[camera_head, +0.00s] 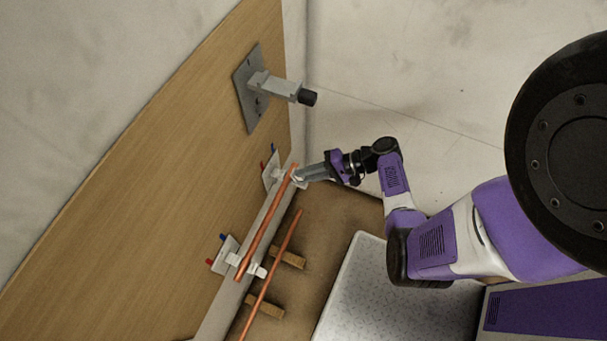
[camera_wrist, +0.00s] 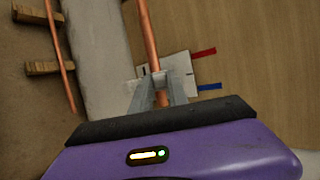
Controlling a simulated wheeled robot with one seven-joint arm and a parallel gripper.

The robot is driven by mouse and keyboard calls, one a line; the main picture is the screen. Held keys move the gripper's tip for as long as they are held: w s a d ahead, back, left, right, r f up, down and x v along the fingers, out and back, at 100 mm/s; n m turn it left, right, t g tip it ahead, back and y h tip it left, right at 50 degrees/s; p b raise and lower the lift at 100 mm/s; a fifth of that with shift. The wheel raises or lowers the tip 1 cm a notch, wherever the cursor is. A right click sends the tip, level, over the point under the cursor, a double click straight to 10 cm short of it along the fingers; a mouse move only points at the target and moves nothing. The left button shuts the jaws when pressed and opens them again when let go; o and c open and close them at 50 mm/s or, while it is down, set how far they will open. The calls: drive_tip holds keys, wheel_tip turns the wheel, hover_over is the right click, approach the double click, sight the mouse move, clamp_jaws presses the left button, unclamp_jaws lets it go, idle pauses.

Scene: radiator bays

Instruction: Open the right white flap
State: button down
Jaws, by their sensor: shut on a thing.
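The right white flap (camera_head: 301,184) shows as a small pale piece at the upper end of the upper copper pipe (camera_head: 265,225), by the right white bracket (camera_head: 270,172). My gripper (camera_head: 299,174) is at this flap, its fingers shut on it. In the wrist view the fingertips (camera_wrist: 155,75) close over the pipe (camera_wrist: 146,35) in front of the white bracket (camera_wrist: 180,73); they hide most of the flap, so its angle cannot be told. The left white flap (camera_head: 255,269) sticks out across the pipe's lower end at the left bracket (camera_head: 226,252).
A grey plate with an arm and black knob (camera_head: 278,88) stands out from the wooden panel (camera_head: 140,170) above. A lower copper pipe (camera_head: 272,270) lies by wooden blocks (camera_head: 288,257). A white speckled panel (camera_head: 365,290) lies at lower centre. The pale floor at upper right is clear.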

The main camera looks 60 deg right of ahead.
drive_tip(key=f+t+b, duration=0.1)
drive_tip(key=b, duration=0.1)
drive_tip(key=s+t+y+b, duration=0.1)
drive_tip(key=t+b, duration=0.1)
drive_tip(key=b, duration=0.1)
drive_tip(key=shift+f+n, duration=0.4)
drive_tip(key=shift+b, duration=0.55)
drive_tip(key=shift+s+r+t, duration=0.1)
drive_tip(key=shift+t, duration=0.2)
drive_tip(key=c, duration=1.3)
unclamp_jaws()
drive_tip(key=shift+b+v, duration=0.7)
drive_tip(key=shift+v, duration=3.2)
